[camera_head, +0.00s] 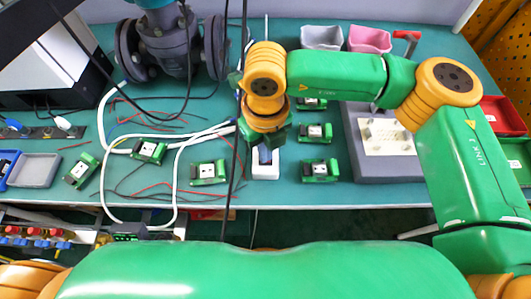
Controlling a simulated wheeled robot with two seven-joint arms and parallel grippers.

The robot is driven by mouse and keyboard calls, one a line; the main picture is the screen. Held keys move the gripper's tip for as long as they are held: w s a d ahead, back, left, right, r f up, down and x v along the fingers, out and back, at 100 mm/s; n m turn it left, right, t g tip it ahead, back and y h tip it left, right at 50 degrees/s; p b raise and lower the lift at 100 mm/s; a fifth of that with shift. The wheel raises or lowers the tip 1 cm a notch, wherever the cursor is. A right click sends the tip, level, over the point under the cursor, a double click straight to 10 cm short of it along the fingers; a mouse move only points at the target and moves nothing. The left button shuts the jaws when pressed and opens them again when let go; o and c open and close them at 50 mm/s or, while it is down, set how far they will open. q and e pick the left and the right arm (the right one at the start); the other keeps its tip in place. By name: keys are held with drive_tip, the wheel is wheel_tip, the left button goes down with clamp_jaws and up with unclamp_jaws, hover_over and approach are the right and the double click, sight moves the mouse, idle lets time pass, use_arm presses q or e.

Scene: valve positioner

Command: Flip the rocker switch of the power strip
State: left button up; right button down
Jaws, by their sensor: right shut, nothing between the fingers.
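The white power strip (265,172) lies near the front edge of the green table, at the middle of the head view. A dark rocker switch (265,156) shows on its top. My right gripper (261,143) points down over the strip's far end, with its tips close to the switch. It is shut and holds nothing. I cannot tell whether it touches the switch, nor which way the rocker is tilted. The gripper and its wrist hide the far part of the strip. My left gripper is not in view.
Green terminal modules (319,167) stand on both sides, including one left of the strip (208,173). A grey block with a pale plate (387,137) is to the right. White cables (180,147) and thin wires lie left. A large valve (170,45) stands behind.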

drive_tip(key=shift+f, duration=0.15)
drive_tip(key=shift+r+p, duration=1.9)
drive_tip(key=shift+r, duration=1.7)
drive_tip(key=shift+f, duration=0.1)
